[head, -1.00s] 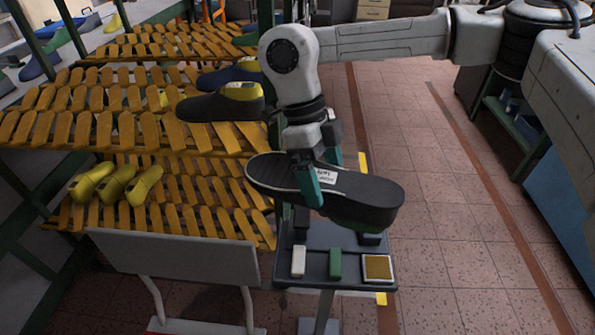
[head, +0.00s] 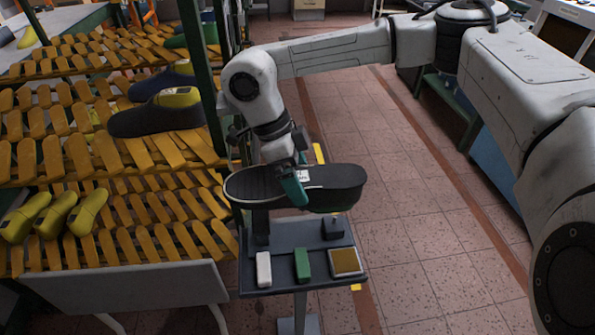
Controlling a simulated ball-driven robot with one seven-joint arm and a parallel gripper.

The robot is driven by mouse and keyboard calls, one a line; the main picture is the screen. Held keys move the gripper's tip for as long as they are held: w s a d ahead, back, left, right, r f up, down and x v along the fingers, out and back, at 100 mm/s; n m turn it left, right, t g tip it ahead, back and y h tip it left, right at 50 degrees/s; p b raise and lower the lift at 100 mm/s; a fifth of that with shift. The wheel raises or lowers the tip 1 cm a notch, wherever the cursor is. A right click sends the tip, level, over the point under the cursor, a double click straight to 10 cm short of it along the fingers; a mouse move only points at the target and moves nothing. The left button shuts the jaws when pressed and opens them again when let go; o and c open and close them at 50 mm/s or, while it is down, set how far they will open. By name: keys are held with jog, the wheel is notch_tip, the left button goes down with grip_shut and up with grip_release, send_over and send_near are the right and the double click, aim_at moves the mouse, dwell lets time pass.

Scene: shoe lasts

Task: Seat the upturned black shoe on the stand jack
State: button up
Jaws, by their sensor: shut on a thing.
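The black shoe (head: 335,188) is upturned, its sole facing up, with a white label near the middle. My gripper (head: 293,190) is shut on the shoe at its middle, one teal finger showing on the near side. The shoe lies roughly level above the small dark stand table (head: 290,287). A dark upright post (head: 261,232), seemingly the stand jack, rises from the table under the shoe's left part. The shoe hides the post's top, so I cannot tell whether they touch. A shorter dark block (head: 333,228) stands below the shoe's right part, with a gap between.
A white block (head: 264,269), a green block (head: 302,265) and a gold pad (head: 346,261) lie along the table's front. Slatted racks (head: 110,150) with dark shoes and yellow lasts (head: 88,213) fill the left. A grey panel (head: 125,290) stands front left. Tiled floor is clear at right.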

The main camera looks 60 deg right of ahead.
jog(key=shift+f, duration=0.15)
jog(key=shift+f+b, duration=2.4)
jog(key=shift+f, duration=0.65)
jog(key=shift+f, duration=0.15)
jog(key=o, duration=1.5)
jog(key=shift+f, duration=0.1)
jog(key=shift+o, duration=0.2)
jog(key=b+v, duration=0.1)
jog(key=v, duration=1)
